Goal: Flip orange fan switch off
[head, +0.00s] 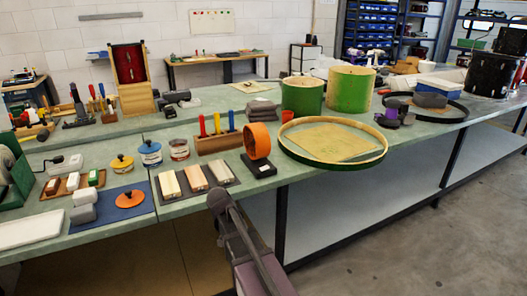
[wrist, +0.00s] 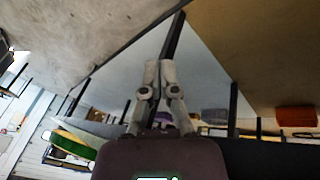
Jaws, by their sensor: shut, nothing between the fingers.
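The orange fan (head: 257,141) stands upright on a dark base (head: 258,167) at the front edge of the green bench, in the middle of the head view. Its switch is too small to make out, so its position cannot be told. My gripper (wrist: 160,66) shows in the wrist view with its two grey fingers together, shut and empty. It touches nothing that I can see. My arm shows low in the head view, in front of the bench and below the fan. The fan cannot be made out in the wrist view.
A large green hoop (head: 290,151) lies right of the fan. A wooden block with coloured-handled tools (head: 218,143) stands behind it to the left, and wooden blocks on dark plates (head: 196,178) lie to its left. Open floor (head: 420,245) lies in front of the bench.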

